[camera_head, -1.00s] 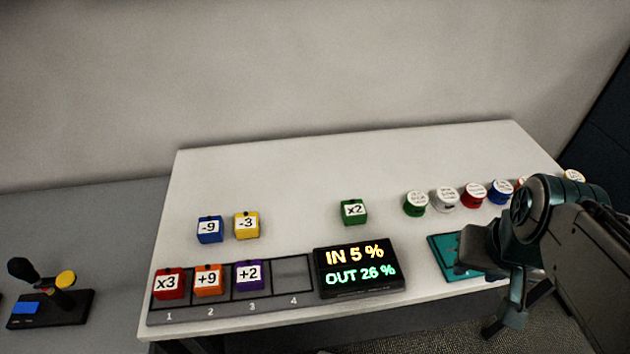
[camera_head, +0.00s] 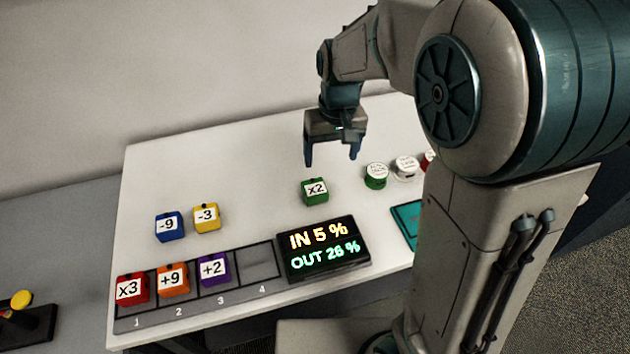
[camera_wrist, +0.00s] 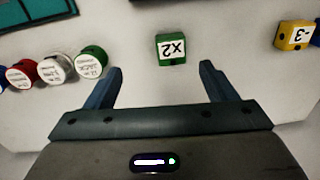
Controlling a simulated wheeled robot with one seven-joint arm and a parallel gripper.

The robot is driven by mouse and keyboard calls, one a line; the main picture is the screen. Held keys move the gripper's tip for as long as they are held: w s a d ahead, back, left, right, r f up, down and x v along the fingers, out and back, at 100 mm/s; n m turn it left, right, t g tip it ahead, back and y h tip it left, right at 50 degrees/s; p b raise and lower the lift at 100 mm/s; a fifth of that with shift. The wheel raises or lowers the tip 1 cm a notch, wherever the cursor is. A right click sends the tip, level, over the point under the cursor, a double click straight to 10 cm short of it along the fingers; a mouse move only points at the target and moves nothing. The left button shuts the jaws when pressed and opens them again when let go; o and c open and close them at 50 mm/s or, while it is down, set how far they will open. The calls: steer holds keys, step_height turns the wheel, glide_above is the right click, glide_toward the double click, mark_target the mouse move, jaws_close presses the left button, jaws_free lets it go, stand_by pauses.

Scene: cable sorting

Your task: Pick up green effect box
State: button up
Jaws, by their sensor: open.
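The green effect box (camera_head: 315,197) is marked x2 and stands on the white table, behind the black display. My gripper (camera_head: 332,164) is open and empty above the table, with its fingers pointing down just above and behind the green box. In the wrist view the green box (camera_wrist: 171,58) shows beyond the fingertips, lined up with the gap between them. The open gripper (camera_wrist: 160,75) does not touch it.
Blue -9 (camera_head: 169,226) and yellow -3 (camera_head: 206,217) boxes stand left. The slot tray (camera_head: 258,264) holds x3, +9 and +2 boxes; slot 4 is empty. The display (camera_head: 322,250) stands in front. Round white-topped containers (camera_head: 376,176) stand close on the right.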

mark_target(315, 187)
steer(key=shift+n+h, duration=0.3)
steer(key=a+f, duration=0.1)
steer(key=f, duration=0.2)
steer(key=w+f, duration=0.1)
steer(key=f, duration=0.3)
steer(key=w+a+f, duration=0.1)
steer(key=f, duration=0.2)
steer(key=shift+w+a+f, duration=0.15)
steer(key=shift+w+a, duration=0.05)
steer(key=shift+a, duration=0.15)
steer(key=f, duration=0.2)
steer(key=f+p, duration=0.1)
steer(key=f, duration=0.1)
steer(key=shift+w+a, duration=0.3)
steer(key=shift+a, duration=0.1)
steer(key=shift+f, duration=0.6)
steer(key=c, duration=1.1)
